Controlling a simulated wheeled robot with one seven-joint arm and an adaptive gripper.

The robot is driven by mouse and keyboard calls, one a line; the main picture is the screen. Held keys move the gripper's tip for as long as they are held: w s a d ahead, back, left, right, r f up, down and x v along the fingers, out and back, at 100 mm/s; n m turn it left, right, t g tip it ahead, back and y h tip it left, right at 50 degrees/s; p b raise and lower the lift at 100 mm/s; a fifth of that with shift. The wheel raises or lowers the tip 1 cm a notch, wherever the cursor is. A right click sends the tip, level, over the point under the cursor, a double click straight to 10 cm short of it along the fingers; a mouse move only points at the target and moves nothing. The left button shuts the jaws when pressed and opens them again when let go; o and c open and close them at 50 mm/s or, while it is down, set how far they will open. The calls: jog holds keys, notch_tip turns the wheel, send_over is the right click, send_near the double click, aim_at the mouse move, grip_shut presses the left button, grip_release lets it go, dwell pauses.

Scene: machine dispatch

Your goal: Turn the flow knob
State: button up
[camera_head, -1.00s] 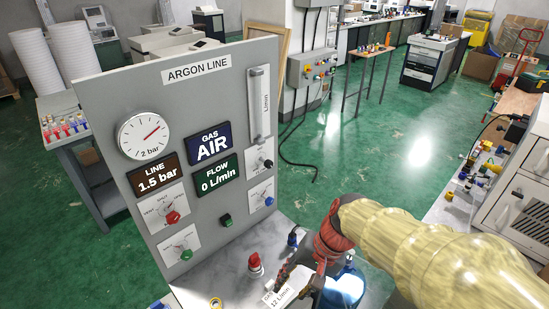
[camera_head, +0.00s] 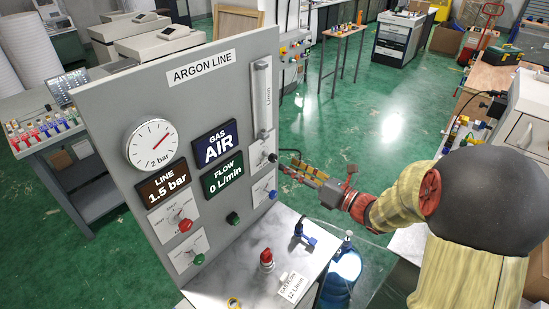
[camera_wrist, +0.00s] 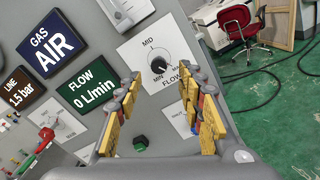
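The flow knob (camera_wrist: 158,66) is a small black knob on a white plate marked MIN, MID, MAX and FLOW. In the head view the flow knob (camera_head: 272,157) is at the panel's right edge. My gripper (camera_wrist: 161,80) is open and empty. Its yellow-padded fingers point at the panel, with the knob between them in the wrist view; I see no contact. In the head view my gripper (camera_head: 289,168) is just right of the knob. The flow display (camera_head: 222,175) reads 0 L/min. A card (camera_head: 291,287) on the bench reads 12 L/min.
The grey panel (camera_head: 110,118) also carries a gauge, a red knob (camera_head: 185,225), a green knob (camera_head: 199,259), a dark green button (camera_head: 233,218) and a blue knob (camera_head: 272,194). A red-topped part (camera_head: 266,258) and a blue-handled part (camera_head: 305,233) stand on the bench below.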

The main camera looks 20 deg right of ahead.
aim_at(275, 160)
jog(key=b+x, duration=0.1)
jog(key=x, duration=0.6)
jog(key=shift+w+a, duration=0.25)
jog(key=shift+a, duration=0.1)
jog(key=c, duration=0.3)
grip_shut()
